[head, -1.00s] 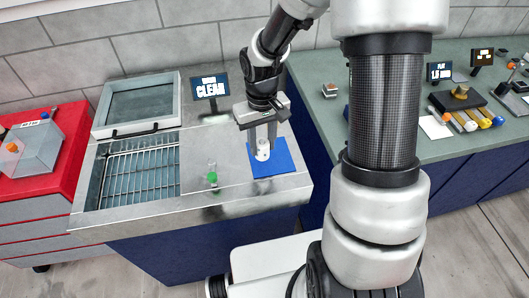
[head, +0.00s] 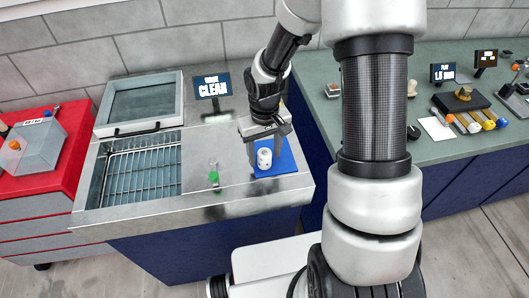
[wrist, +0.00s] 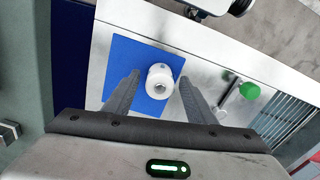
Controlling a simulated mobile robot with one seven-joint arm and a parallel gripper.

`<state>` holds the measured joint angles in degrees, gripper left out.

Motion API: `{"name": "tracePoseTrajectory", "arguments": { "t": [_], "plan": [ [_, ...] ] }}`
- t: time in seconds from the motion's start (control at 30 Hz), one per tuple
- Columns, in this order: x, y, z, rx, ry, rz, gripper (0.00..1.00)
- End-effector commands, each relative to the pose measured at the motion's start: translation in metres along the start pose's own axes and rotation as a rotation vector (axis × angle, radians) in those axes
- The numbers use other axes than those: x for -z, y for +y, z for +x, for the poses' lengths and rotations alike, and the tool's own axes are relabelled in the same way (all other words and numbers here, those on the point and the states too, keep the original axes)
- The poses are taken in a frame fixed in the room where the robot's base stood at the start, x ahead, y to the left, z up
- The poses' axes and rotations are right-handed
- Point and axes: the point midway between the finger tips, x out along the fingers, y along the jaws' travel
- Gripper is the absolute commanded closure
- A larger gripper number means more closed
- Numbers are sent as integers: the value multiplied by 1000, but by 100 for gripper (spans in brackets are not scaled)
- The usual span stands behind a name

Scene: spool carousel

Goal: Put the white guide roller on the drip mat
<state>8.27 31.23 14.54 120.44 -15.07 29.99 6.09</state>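The white guide roller (head: 264,158) stands upright on the blue drip mat (head: 287,160), on the steel counter. My gripper (head: 267,148) is just above and behind the roller. In the wrist view the fingers of my gripper (wrist: 160,84) are spread on either side of the roller, with a gap on each side. The fingers hold nothing.
A green-capped item (head: 213,178) lies left of the mat. Further left is a sink with a wire rack (head: 143,172). A sign reading CLEAN (head: 212,87) stands behind. A green bench (head: 440,150) with tools is at right.

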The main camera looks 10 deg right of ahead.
Motion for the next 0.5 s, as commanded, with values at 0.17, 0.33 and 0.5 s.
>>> {"name": "tracePoseTrajectory", "arguments": {
  "t": [0.17, 0.33, 0.5],
  "plan": [
    [0, 0, -1, 0, 0, 0, 49],
    [1, 1, -15, -2, 3, 1, 49],
    [2, 1, -51, -2, 6, 1, 49]
  ]
}}
